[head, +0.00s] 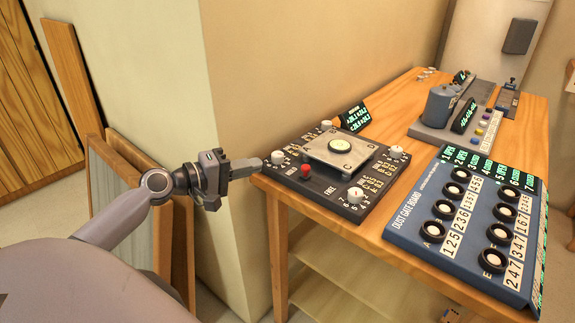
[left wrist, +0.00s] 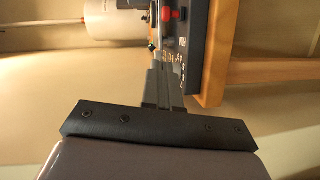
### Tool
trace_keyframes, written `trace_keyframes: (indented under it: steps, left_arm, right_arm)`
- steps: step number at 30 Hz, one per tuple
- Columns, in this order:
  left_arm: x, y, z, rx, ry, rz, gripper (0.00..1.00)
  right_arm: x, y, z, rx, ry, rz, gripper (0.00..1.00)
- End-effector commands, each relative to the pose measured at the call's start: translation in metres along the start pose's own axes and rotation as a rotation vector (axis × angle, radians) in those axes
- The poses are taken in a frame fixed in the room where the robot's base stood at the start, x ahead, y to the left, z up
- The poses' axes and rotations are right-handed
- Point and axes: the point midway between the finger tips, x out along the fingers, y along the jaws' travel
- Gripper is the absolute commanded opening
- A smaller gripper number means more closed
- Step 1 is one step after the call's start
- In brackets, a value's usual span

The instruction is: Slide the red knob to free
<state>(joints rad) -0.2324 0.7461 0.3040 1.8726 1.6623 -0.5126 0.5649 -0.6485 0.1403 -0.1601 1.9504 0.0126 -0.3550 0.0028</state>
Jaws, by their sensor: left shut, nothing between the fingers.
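The red knob (head: 306,171) stands on the front face strip of a dark panel box (head: 345,208), between a label that seems to read HELD on its left and FREE on its right. The knob is nearer the HELD label. In the left wrist view the red knob (left wrist: 167,14) shows at the top, beyond the fingers. My left gripper (head: 256,163) is shut and empty, just left of the box's left corner and a short way from the knob. Its shut fingers (left wrist: 166,85) point toward the box in the left wrist view. My right gripper is not in view.
The box carries white knobs (head: 355,195) and a raised plate with a round dial (head: 340,146). A blue dust gate board (head: 400,225) lies to the right on the wooden table (head: 290,190). A grey machine (head: 440,108) stands behind. The wall corner (head: 205,100) is close behind my left arm.

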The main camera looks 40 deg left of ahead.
Motion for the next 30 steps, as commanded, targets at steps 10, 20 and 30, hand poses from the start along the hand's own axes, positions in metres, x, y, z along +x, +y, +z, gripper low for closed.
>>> trace_keyframes:
  steps: [10, 20, 30]
  left_arm:
    - [0.046, 0.002, -0.001, 0.0, 0.001, 0.002, 0.0]
    - [0.077, 0.002, 0.023, -0.001, 0.0, 0.0, 0.0]
    - [0.081, 0.0, 0.029, 0.001, 0.0, -0.001, 0.0]
  right_arm:
    - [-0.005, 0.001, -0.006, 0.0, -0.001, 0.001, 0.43]
    - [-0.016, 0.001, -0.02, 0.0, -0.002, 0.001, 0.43]
    - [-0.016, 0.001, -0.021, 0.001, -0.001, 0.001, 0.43]
